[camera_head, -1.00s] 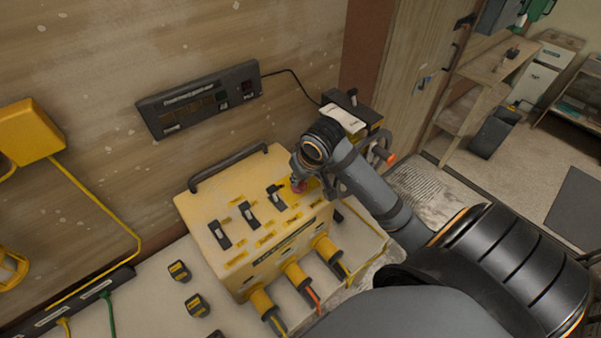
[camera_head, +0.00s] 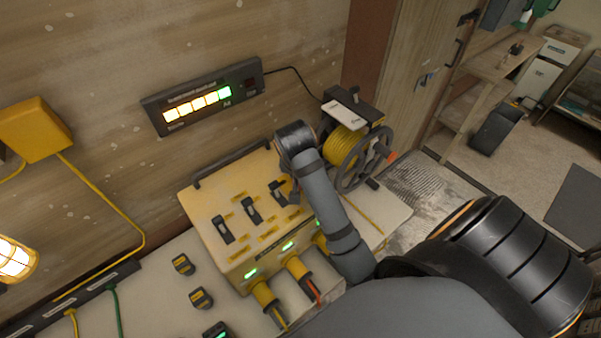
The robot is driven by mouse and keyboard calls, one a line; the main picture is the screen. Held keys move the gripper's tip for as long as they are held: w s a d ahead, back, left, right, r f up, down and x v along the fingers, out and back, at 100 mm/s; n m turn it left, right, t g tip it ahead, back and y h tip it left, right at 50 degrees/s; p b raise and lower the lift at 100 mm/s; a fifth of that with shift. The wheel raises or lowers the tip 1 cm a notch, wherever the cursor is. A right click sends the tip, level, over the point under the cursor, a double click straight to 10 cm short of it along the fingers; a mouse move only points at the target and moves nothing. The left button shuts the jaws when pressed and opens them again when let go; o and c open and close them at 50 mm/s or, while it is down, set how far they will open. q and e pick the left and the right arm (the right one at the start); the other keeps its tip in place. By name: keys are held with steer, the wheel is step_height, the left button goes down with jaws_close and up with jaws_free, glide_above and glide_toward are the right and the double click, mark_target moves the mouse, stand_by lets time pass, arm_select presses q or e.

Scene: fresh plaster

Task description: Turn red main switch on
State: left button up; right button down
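The yellow power box (camera_head: 205,200) stands on the bench with three black switches on its top, such as the left one (camera_head: 223,230). The red main switch is hidden behind my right arm's wrist, at the box's right end. Green lights (camera_head: 250,274) glow on the box front. My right gripper (camera_head: 291,191) is low over the box's right side, mostly hidden by its own wrist, so its fingers and any contact cannot be made out. My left gripper is not in view.
The wall panel (camera_head: 250,85) shows lit yellow and green bars. A caged lamp (camera_head: 14,259) glows at the left. A yellow cable reel (camera_head: 346,146) stands close to my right wrist. Yellow plugs (camera_head: 298,268) stick out of the box front. Small black-and-yellow devices (camera_head: 183,264) lie on the bench.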

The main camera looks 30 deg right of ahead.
stand_by(0.4)
steer(key=c, duration=1.3)
jaws_free()
steer(key=shift+c, duration=0.2)
